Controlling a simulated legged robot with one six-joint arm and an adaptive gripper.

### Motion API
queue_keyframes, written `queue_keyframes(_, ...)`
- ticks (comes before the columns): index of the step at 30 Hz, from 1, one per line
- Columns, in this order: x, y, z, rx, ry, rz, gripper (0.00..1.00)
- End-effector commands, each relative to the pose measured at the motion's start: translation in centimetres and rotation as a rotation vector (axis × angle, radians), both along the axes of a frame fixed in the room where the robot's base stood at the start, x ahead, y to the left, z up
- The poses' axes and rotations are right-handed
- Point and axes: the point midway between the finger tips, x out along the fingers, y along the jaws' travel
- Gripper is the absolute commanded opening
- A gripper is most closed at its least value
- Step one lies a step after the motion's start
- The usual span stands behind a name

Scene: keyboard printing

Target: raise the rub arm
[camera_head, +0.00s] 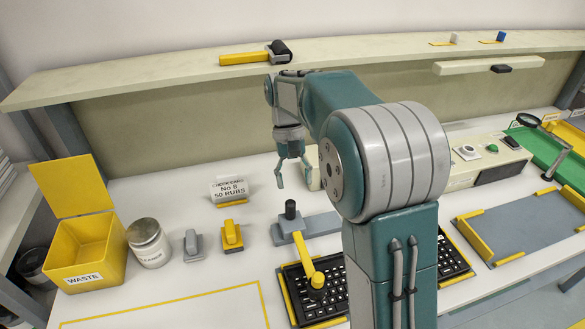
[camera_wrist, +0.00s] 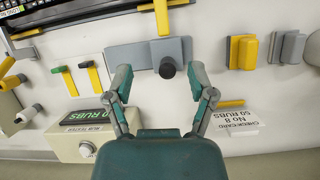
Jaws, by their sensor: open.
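The rub arm (camera_head: 306,257) is a yellow bar lying lowered from its grey base (camera_head: 322,223) onto the black keyboard (camera_head: 294,280). A black upright knob (camera_head: 290,209) stands at its base end. In the wrist view the yellow bar (camera_wrist: 161,17) runs up from the grey base (camera_wrist: 128,55), and the black knob (camera_wrist: 167,68) faces the camera. My gripper (camera_head: 294,177) is open and empty, above and behind the knob in the head view. In the wrist view my gripper (camera_wrist: 160,80) has its fingers on either side of the knob, apart from it.
A yellow waste bin (camera_head: 88,252), a jar (camera_head: 149,243), and grey (camera_head: 193,244) and yellow (camera_head: 232,236) blocks stand left. A check card (camera_head: 229,189) stands behind them. The rub tester (camera_wrist: 90,128) is beside my gripper in the wrist view. A shelf (camera_head: 150,75) runs above the table.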

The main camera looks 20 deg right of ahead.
Motion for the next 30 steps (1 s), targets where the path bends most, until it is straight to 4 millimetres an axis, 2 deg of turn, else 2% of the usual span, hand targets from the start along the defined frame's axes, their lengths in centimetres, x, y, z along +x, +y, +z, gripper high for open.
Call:
queue_keyframes(18,3.9,0.1,8.5,-0.001,-0.001,0.0,0.71)
queue_keyframes(24,4.6,0.1,10.2,-0.001,-0.001,0.0,0.71)
queue_keyframes(30,4.8,0.1,10.7,-0.001,0.0,0.0,0.71)
